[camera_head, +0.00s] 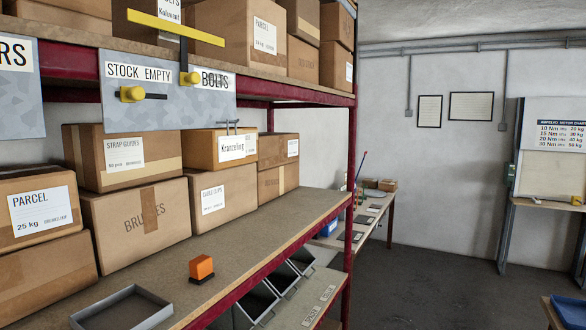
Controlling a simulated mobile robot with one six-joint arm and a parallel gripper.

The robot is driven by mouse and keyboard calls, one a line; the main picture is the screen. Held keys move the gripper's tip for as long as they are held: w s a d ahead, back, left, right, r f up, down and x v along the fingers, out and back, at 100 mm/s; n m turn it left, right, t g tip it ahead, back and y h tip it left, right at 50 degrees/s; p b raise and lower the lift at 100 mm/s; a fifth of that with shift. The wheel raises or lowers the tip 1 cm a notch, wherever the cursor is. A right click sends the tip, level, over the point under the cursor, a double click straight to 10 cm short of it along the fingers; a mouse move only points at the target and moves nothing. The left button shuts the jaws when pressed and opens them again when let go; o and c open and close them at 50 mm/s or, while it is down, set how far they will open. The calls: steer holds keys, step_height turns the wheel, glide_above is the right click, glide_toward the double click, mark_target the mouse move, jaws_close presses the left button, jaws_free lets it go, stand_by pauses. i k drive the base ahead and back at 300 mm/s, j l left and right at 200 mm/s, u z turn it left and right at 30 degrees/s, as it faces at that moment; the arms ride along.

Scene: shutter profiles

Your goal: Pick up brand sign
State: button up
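A small white sign reading what looks like "Kranzeiling" (238,147) shows at the front of a cardboard box on the middle shelf. It is the likeliest brand sign, but I cannot be sure. Small dark prongs (230,124) show just above it; I cannot tell whether they touch it. Grey hanging plates carry the words "STOCK EMPTY" and "BOLTS" (215,105). Yellow and black fittings (190,78) and a yellow bar (175,28) show in front of the shelf. I cannot make out my gripper in this view.
The red-edged shelf (270,236) holds several cardboard boxes, an orange block (202,267) and a shallow grey tray (122,308). Dark bins (258,303) stand lower. A red post (351,160) bounds the shelf's right end.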

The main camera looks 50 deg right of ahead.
mark_target(233, 148)
steer(key=z, duration=1.1)
